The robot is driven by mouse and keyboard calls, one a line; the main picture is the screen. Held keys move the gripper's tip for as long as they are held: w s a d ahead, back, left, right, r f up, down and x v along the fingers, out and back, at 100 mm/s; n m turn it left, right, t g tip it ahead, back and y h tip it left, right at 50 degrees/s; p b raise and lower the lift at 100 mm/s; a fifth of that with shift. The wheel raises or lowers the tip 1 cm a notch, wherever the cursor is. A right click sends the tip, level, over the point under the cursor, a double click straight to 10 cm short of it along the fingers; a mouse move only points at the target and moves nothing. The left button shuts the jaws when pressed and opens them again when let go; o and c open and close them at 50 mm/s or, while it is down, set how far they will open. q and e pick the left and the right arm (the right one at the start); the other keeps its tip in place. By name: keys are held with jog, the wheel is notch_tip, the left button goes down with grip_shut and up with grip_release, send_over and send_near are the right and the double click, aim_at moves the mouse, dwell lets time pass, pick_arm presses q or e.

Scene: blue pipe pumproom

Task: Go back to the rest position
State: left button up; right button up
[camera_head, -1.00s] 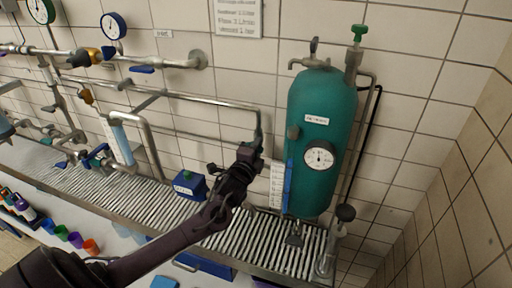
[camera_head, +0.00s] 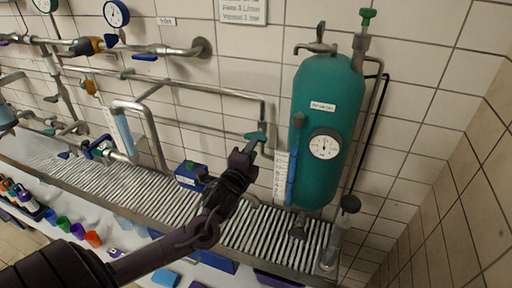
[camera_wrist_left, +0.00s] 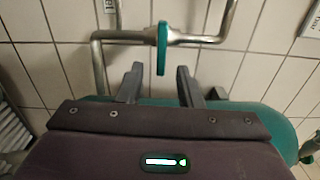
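My left gripper (camera_head: 243,158) reaches up from the lower left in the head view, in front of the wall and left of the teal tank. In the left wrist view its two fingers (camera_wrist_left: 159,84) are apart with nothing between them. A teal valve handle (camera_wrist_left: 162,48) on a grey pipe lies just beyond the fingertips. The handle also shows in the head view (camera_head: 256,137), just above the gripper and clear of it. My right gripper is in neither view.
The teal tank (camera_head: 326,120) with a gauge (camera_head: 324,143) stands to the right of the gripper. A blue box (camera_head: 190,176) sits on the slatted ledge (camera_head: 110,188). Below it, a white surface holds several coloured cups (camera_head: 78,231). Pipes run along the tiled wall.

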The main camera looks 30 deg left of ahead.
pick_arm(q)
jog(key=shift+s+d, duration=0.1)
jog(key=shift+s, duration=0.2)
dwell(0.4)
